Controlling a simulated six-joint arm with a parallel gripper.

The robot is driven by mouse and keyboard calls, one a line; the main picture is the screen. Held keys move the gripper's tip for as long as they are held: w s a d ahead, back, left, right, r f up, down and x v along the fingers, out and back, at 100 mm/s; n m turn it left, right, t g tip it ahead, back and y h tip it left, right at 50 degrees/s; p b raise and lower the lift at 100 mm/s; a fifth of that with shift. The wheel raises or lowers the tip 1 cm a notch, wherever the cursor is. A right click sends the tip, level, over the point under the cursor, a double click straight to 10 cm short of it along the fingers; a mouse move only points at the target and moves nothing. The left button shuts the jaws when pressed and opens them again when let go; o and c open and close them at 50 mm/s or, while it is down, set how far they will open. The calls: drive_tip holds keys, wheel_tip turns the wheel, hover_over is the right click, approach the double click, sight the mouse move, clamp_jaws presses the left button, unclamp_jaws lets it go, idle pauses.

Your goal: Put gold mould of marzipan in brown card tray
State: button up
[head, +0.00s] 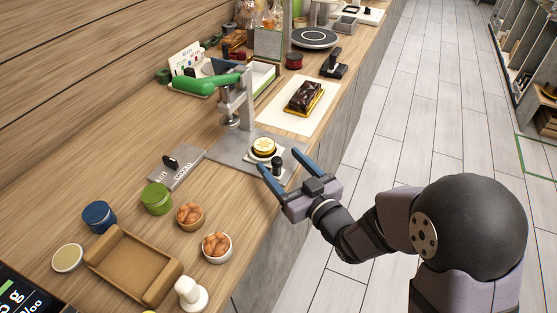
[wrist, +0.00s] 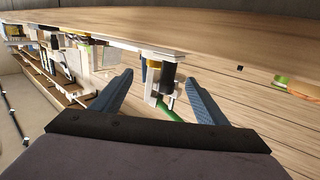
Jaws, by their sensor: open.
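The gold mould of marzipan (head: 263,147) is a small round gold piece with a pale top. It sits on a white pad on the grey base plate of a lever press with a green handle. It appears partly visible in the wrist view (wrist: 152,64), beside a black knob. The brown card tray (head: 133,264) lies empty on the counter at lower left. My gripper (head: 278,160) is open at the front edge of the press base, its blue fingers pointing towards the mould. In the wrist view my gripper (wrist: 158,76) has nothing held between its fingers.
The black knob (head: 277,163) stands on the press base between the mould and my gripper. The press column (head: 245,110) rises behind the mould. Green (head: 156,198) and blue tins, two filled cups (head: 217,247) and a white knobbed piece (head: 190,293) surround the tray.

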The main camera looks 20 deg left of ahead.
sight(268, 149)
idle(0.3)
drive_tip(key=shift+w+f+b, duration=0.15)
drive_tip(key=shift+w+b, duration=0.1)
drive_tip(key=shift+b, duration=0.45)
drive_tip(key=shift+w+a+r, duration=0.2)
drive_tip(key=shift+a, duration=0.1)
drive_tip(key=shift+s+f+p+x, duration=0.1)
drive_tip(key=shift+p+x, duration=0.5)
drive_tip(key=shift+x, duration=1.05)
drive_tip(key=shift+s+f+p+x, duration=0.15)
drive_tip(key=shift+p+x, duration=0.45)
drive_tip(key=shift+x, duration=1.05)
drive_tip(key=shift+a, duration=0.1)
drive_tip(key=shift+c, duration=0.6)
drive_tip(key=c, duration=1.2)
drive_tip(key=shift+o, duration=0.2)
drive_tip(key=shift+r, duration=0.1)
